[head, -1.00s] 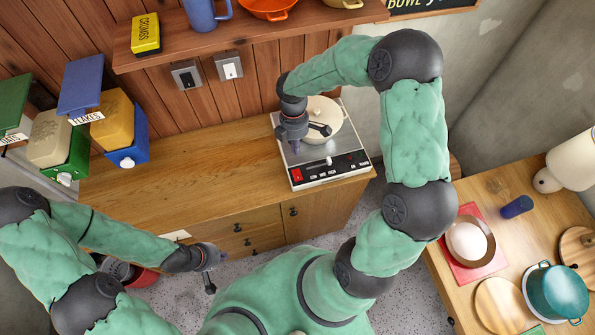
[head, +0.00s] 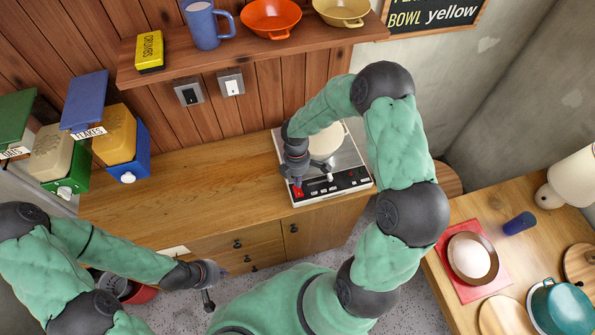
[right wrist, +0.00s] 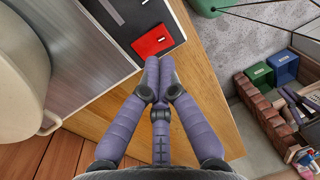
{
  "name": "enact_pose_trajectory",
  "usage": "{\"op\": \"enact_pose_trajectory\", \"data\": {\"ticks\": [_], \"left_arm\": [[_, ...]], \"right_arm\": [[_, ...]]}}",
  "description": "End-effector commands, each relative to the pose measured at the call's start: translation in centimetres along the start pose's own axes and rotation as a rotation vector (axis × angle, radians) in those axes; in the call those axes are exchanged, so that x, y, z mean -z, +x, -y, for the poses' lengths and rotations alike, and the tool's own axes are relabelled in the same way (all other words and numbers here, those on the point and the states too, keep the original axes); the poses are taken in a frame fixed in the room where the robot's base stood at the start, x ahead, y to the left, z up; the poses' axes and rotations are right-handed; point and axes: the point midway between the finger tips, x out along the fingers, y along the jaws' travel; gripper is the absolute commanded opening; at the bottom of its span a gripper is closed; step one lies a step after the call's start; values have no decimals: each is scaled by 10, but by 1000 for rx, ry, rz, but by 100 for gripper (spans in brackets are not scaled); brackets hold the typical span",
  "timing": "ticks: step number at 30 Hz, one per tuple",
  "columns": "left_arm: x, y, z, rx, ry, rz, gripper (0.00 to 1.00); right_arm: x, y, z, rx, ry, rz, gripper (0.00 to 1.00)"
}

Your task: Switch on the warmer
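The warmer (head: 352,183) is a flat white and silver unit on the wooden counter, with a black front panel. A cream pot (head: 327,142) stands on its plate, partly hidden by my right arm. A red switch (right wrist: 150,42) with a small white mark sits at the panel's left end. My right gripper (head: 298,188) points down at this switch. In the right wrist view its purple fingers (right wrist: 160,68) are together, empty, with the tips just beside the red switch; I cannot tell whether they touch. My left gripper (head: 210,287) hangs empty in front of the drawers, fingers apart.
A shelf (head: 240,52) above holds a blue mug, bowls and a yellow box. Two wall switches (head: 230,84) are below it. The counter's middle is clear.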

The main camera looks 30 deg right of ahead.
Motion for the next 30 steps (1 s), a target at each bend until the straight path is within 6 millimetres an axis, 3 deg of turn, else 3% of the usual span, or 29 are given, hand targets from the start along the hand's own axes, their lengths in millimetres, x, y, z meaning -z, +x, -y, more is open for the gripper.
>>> {"op": "enact_pose_trajectory", "data": {"ticks": [3,9,24,30], "left_arm": [[0,1,0,0,0,0,0],[0,1,0,0,0,0,0],[0,2,1,0,0,0,0],[1,18,6,0,0,0,0]], "right_arm": [[0,21,1,3,0,0,0],[0,41,1,2,1,-1,0],[0,47,0,-2,0,0,0],[-1,54,1,-51,1,3,0]]}}
